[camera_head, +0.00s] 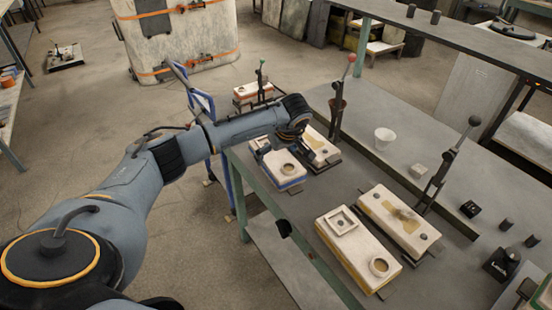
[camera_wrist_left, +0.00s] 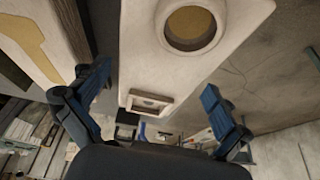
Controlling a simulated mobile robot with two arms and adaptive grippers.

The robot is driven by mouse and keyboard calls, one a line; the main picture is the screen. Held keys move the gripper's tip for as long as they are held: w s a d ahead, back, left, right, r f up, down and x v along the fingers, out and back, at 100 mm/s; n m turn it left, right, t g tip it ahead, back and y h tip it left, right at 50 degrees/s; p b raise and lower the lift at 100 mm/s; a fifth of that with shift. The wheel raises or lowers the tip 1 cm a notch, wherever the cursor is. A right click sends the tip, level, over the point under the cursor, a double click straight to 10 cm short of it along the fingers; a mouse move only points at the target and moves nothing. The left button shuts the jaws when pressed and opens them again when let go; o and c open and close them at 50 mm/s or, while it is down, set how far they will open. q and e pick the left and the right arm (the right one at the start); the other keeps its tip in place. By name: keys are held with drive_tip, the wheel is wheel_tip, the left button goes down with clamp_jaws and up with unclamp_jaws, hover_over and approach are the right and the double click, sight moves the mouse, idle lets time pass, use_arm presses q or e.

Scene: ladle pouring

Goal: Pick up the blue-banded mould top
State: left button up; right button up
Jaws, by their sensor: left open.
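The blue-banded mould top (camera_head: 275,171) is a cream block with a round hole and a blue band along its lower edge. It lies at the left end of the bench in the head view. My left gripper (camera_head: 283,143) is over its far part, and the arm hides some of it. In the left wrist view a pale block (camera_wrist_left: 225,40) with a round hole and a square recess spans the gap between the open fingers of my left gripper (camera_wrist_left: 153,103). No grip on it shows. My right gripper does not show.
Another mould half (camera_head: 318,147) lies close on the right, beside a red-knobbed lever (camera_head: 341,92). Two larger mould halves (camera_head: 357,250) (camera_head: 388,208) lie nearer on the bench (camera_head: 340,180). A white cup (camera_head: 384,138) stands farther right. The bench between the mould pairs is mostly clear.

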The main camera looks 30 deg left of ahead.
use_arm(q)
drive_tip(key=shift+w+a+f, duration=0.1)
drive_tip(key=shift+a+f, duration=0.1)
drive_tip(key=shift+f, duration=0.35)
drive_tip(key=c, duration=1.4)
drive_tip(key=shift+w+r, duration=0.1)
drive_tip(key=shift+c, duration=1.4)
drive_tip(key=shift+r, duration=0.15)
drive_tip(key=shift+r+b, duration=0.4)
drive_tip(key=shift+r, duration=0.15)
drive_tip(key=v, duration=0.4)
drive_tip(key=s+b+v, duration=0.1)
drive_tip(key=v, duration=0.2)
drive_tip(key=shift+s+d+r, duration=0.15)
drive_tip(key=shift+s+d, duration=0.15)
drive_tip(key=s+d+r+b, duration=0.1)
drive_tip(key=s+d+r, duration=0.4)
drive_tip(key=s+d, duration=0.1)
drive_tip(key=shift+s+d, duration=0.4)
drive_tip(key=shift+d, duration=0.2)
